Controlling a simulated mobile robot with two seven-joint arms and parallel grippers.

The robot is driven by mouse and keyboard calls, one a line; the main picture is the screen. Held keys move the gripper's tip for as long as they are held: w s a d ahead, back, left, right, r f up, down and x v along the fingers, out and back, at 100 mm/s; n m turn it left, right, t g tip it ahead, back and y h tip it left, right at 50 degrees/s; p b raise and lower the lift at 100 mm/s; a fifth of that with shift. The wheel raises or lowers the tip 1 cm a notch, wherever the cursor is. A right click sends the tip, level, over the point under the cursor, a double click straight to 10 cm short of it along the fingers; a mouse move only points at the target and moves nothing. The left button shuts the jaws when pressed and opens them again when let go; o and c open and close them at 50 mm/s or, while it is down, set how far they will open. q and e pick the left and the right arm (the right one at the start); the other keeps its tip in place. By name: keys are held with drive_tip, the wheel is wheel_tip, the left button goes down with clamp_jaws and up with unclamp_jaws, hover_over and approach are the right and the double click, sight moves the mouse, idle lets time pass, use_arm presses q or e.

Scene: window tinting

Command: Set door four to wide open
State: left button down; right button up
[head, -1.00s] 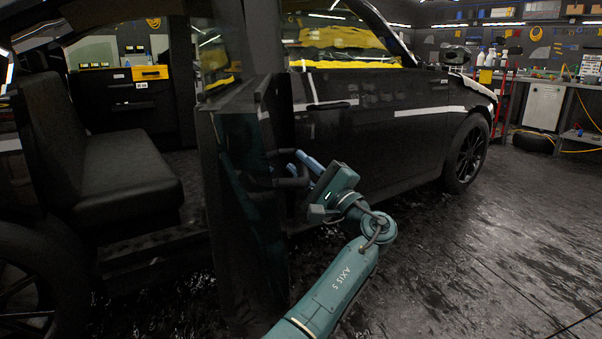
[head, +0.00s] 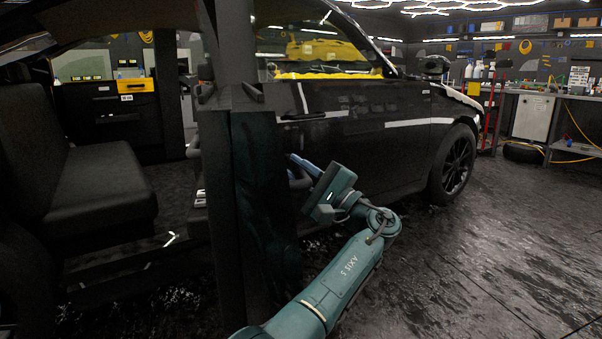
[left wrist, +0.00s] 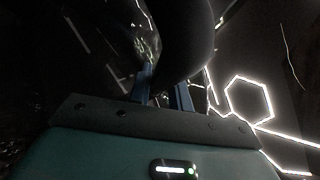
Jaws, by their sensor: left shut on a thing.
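A black car door (head: 268,200) stands swung out from the car's side, seen nearly edge-on in the head view. The rear doorway to its left is open. My left gripper (head: 305,170) is on the door's right-hand side, with its blue fingers shut on a dark, rounded handle. In the left wrist view, the dark curved handle (left wrist: 182,40) passes between the two blue fingers (left wrist: 165,90). Most of the grip is in shadow, and the door's far face is hidden. My right gripper is not in view.
The car's closed front door (head: 350,150) lies beyond the open one. A black seat (head: 100,180) shows through the doorway. A workbench (head: 560,95) and red cart (head: 490,115) stand at the back right. The dark floor (head: 480,260) at the right is clear.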

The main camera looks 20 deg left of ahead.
use_arm(q)
drive_tip(key=shift+w+d+r, duration=0.1)
drive_tip(key=shift+d+r, duration=0.3)
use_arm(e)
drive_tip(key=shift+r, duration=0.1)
use_arm(q)
drive_tip(key=c, duration=1.6)
unclamp_jaws()
drive_tip(key=shift+w+d+f, duration=0.1)
drive_tip(key=shift+d, duration=0.05)
drive_tip(key=shift+o, duration=0.2)
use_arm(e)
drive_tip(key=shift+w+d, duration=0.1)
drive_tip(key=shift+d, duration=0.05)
use_arm(q)
drive_tip(key=shift+f, duration=0.1)
